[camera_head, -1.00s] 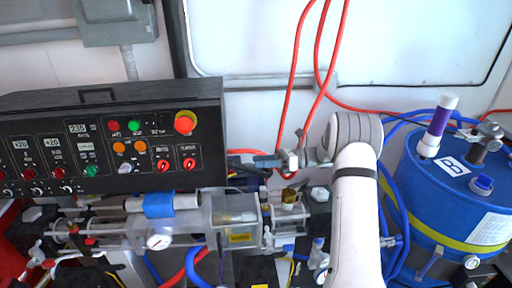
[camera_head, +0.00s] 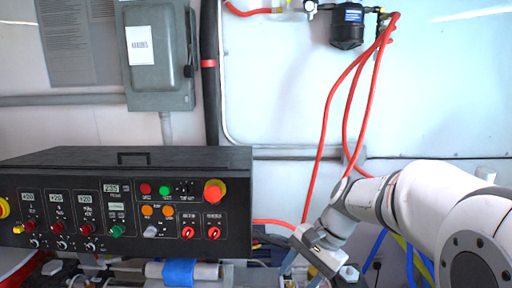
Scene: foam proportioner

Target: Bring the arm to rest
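My arm (camera_head: 420,205) comes in from the right edge and reaches left and down. My gripper (camera_head: 302,272) is at its end, just right of the black control panel's lower right corner, pointing down near the bottom edge. It is small and partly lost against the machinery behind it, so I cannot tell whether its fingers are open or shut. I see nothing held in it.
The black control panel (camera_head: 75,180) with knobs and a red emergency button (camera_head: 215,191) fills the lower left. A grey electrical box (camera_head: 156,60) is on the wall.

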